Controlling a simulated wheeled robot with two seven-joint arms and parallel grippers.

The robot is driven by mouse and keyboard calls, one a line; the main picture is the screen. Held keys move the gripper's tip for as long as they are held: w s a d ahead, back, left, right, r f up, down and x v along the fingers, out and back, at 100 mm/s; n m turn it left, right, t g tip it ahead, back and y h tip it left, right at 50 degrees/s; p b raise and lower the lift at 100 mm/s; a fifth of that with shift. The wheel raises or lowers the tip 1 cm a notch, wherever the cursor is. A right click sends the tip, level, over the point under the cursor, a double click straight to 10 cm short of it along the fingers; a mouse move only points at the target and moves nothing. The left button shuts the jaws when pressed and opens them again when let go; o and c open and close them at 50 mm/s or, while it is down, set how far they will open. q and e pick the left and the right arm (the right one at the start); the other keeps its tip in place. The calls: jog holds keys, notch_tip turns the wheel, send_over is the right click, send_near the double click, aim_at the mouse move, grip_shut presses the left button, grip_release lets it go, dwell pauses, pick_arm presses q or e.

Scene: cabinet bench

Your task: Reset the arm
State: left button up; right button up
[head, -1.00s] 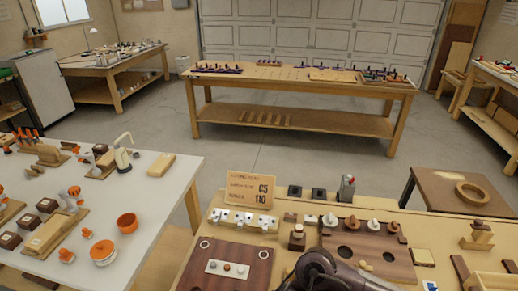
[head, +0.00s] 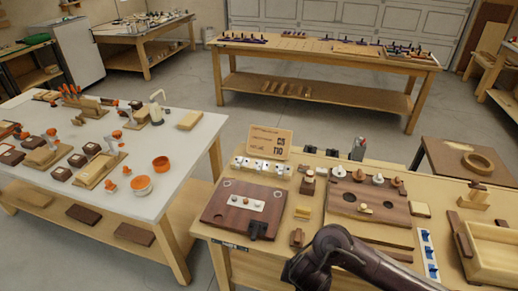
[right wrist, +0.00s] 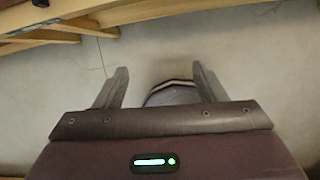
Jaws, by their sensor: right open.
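My right arm (head: 345,255) comes in from the bottom right of the head view, in front of the wooden bench; its gripper is below the frame there. In the right wrist view my right gripper (right wrist: 157,88) is open, its two fingers apart with nothing between them. It points down over the bare floor (right wrist: 220,50). A dark rounded part of mine shows between and beyond the fingers. My left gripper is not in view.
The bench holds a dark red board (head: 225,212), a brown board with holes (head: 375,207), a sign (head: 270,141), a blue-switch strip (head: 428,255) and a wooden tray (head: 492,235). A white table (head: 185,150) stands left. Bench edges (right wrist: 90,20) show in the wrist view.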

jog(key=s+a+f+m+g+y+b, duration=0.1)
jog(key=a+f+m+y+b, duration=0.1)
jog(key=f+m, duration=0.7)
jog(key=s+a+f+m+g+y+b, duration=0.1)
jog(key=a+f+m+g+y, duration=0.3)
jog(key=f, duration=0.8)
jog(key=s+d+f+m+t+h+b, duration=0.1)
jog(key=s+d+f+m, duration=0.25)
jog(key=f, duration=0.25)
jog(key=s+d+f+m+t, duration=0.2)
jog(key=d+f+m, duration=0.1)
jog(key=f+m, duration=0.2)
jog(key=s+d+f+m+h+b, duration=0.1)
jog(key=s+d+f+m, duration=0.3)
jog(key=s, duration=0.7)
jog(key=s+d+f+m+h, duration=0.3)
jog(key=s+d+f, duration=0.4)
jog(key=s, duration=0.5)
jog(key=shift+s+f+m+g+b, duration=0.2)
jog(key=shift+f+m+g+b, duration=0.25)
jog(key=shift+f, duration=0.4)
